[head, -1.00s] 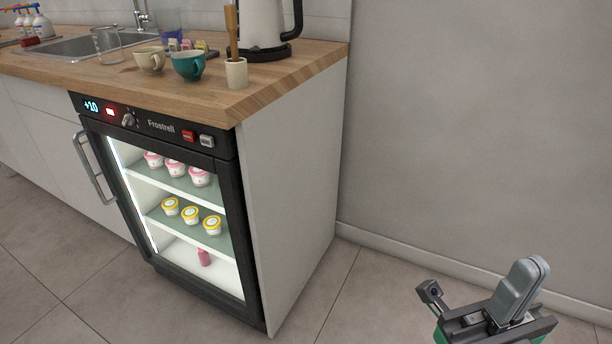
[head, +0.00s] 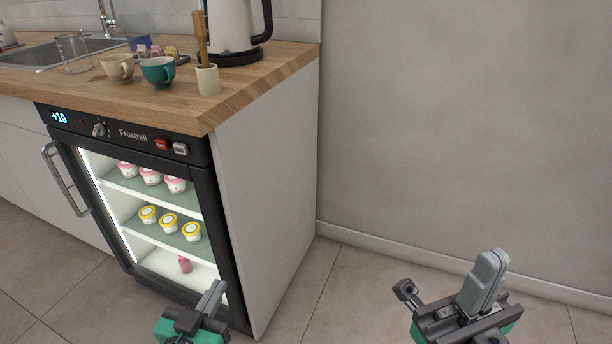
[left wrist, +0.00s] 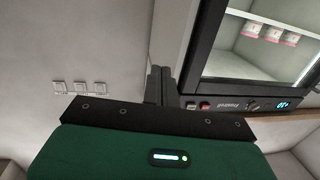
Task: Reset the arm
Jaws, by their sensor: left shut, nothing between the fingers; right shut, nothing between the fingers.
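My left gripper (head: 214,296) is at the bottom of the head view, in front of the lower part of the fridge door. It is shut and empty, and its fingers (left wrist: 159,84) also show in the left wrist view. My right gripper (head: 488,275) is at the lower right, over the floor and apart from the furniture. It is shut and holds nothing.
A glass-door fridge (head: 196,238) with several tubs inside stands shut under a wooden counter (head: 225,98). A kettle (head: 232,28), teal cup (head: 158,72), cream cup (head: 118,67) and small pot (head: 207,80) stand on top. Floor right of the fridge is clear.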

